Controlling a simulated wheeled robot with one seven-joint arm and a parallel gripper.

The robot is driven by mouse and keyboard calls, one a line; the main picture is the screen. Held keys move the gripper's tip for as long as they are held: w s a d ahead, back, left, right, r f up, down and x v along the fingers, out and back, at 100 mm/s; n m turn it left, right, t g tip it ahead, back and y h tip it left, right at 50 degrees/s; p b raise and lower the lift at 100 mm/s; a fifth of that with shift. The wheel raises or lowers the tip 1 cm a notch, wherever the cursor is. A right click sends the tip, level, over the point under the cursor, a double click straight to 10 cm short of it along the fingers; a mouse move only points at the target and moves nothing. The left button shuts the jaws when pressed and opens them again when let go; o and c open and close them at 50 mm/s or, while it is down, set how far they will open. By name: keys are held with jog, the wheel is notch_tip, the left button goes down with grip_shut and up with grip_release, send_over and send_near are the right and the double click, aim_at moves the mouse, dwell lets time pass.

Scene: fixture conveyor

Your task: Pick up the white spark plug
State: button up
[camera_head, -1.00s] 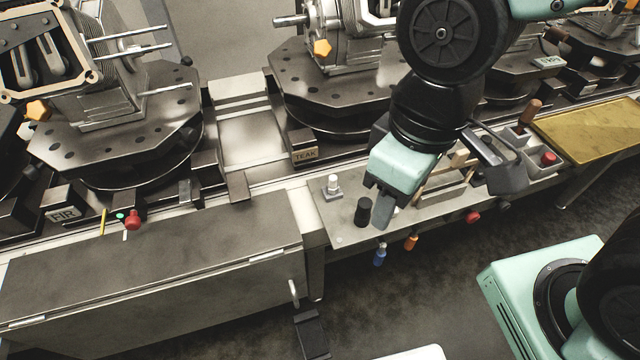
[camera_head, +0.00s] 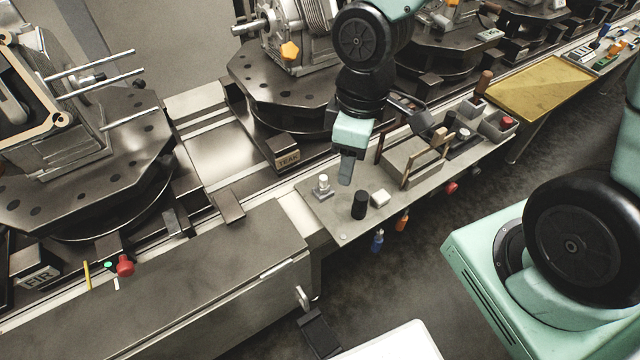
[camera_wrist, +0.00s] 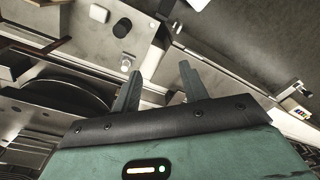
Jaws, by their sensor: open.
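The white spark plug (camera_head: 323,182) stands upright in a small holder near the left end of the grey side shelf. In the wrist view the spark plug (camera_wrist: 126,62) shows small and pale, just beyond the tip of the left finger. My gripper (camera_head: 346,168) points down over the shelf, to the right of the spark plug and apart from it. In the wrist view my gripper (camera_wrist: 158,76) has its two fingers spread with nothing between them.
A black cylinder (camera_head: 359,205) and a white block (camera_head: 380,198) stand close by on the shelf. A grey box (camera_head: 411,161) and bins (camera_head: 498,124) lie further right. A turntable fixture with a TEAK label (camera_head: 288,158) rises behind. The grey cabinet top (camera_head: 200,260) at left is mostly clear.

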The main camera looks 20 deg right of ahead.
jog(key=w+d+f+n+y+p, duration=0.1)
jog(key=w+d+f+n+y, duration=0.1)
jog(key=w+d+f, duration=0.35)
jog(key=n+t+y+p, duration=0.1)
jog(key=t+y, duration=0.2)
send_near(324, 177)
jog(key=x, duration=0.4)
jog(key=p+x, duration=0.1)
jog(key=x, duration=0.1)
jog(key=shift+w+d+f, duration=0.1)
jog(key=shift+w+f, duration=0.1)
jog(key=shift+f, duration=0.3)
jog(key=p+x, duration=0.1)
jog(key=x, duration=0.3)
jog(key=shift+s+a+p, duration=0.1)
jog(key=shift+a+p, duration=0.3)
jog(key=shift+a+f, duration=0.2)
jog(key=shift+f, duration=0.25)
jog(key=c, duration=0.9)
